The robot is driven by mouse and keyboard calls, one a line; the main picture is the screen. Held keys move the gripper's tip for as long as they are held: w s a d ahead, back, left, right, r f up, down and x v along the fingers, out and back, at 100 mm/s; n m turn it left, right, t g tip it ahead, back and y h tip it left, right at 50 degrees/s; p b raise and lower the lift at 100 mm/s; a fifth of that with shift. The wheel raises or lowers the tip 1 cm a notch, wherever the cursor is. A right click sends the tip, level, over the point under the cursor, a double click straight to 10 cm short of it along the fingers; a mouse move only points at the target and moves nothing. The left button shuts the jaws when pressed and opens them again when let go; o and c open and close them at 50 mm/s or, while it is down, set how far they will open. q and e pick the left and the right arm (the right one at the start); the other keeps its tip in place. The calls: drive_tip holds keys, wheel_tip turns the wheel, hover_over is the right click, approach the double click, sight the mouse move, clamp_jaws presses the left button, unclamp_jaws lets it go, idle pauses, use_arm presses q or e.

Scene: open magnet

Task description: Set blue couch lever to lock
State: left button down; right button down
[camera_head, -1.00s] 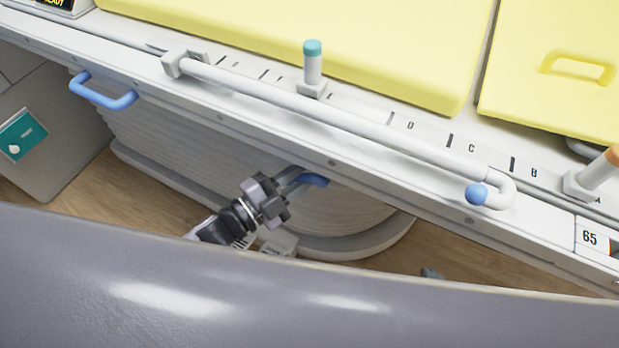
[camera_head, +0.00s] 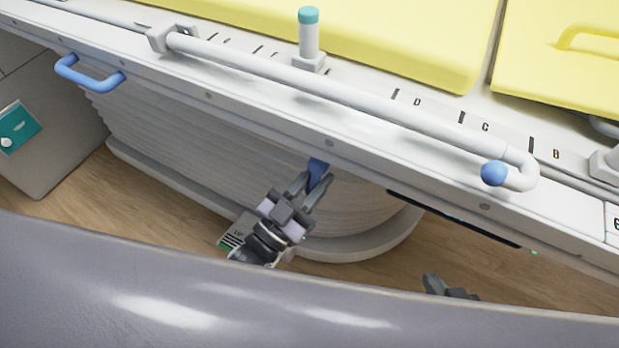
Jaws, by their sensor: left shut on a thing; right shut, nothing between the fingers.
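The blue couch lever (camera_head: 318,168) sticks out from under the couch's near edge, in front of the pleated white base. Its upper part is hidden under the edge. My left gripper (camera_head: 314,186) reaches up from below and is shut on the lever, with one finger on each side. My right gripper (camera_head: 438,286) shows only partly above the grey curved surface at lower right, shut and away from the lever.
A label plate (camera_head: 232,238) with green marks lies beside my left gripper. A white rail (camera_head: 340,92) with a blue knob (camera_head: 495,173) runs along the couch. A blue handle (camera_head: 90,75) is at left. The grey curved surface (camera_head: 250,300) fills the front.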

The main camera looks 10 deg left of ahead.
use_arm(q)
drive_tip(key=shift+s+d+f+n+t+y, duration=0.1)
drive_tip(key=shift+d+n+t+y, duration=0.2)
drive_tip(key=shift+n, duration=0.6)
use_arm(e)
drive_tip(key=shift+f, duration=0.25)
drive_tip(key=shift+s+f, duration=0.1)
drive_tip(key=shift+s, duration=0.05)
use_arm(q)
drive_tip(key=c, duration=1)
unclamp_jaws()
drive_tip(key=shift+c, duration=0.2)
drive_tip(key=shift+s, duration=0.1)
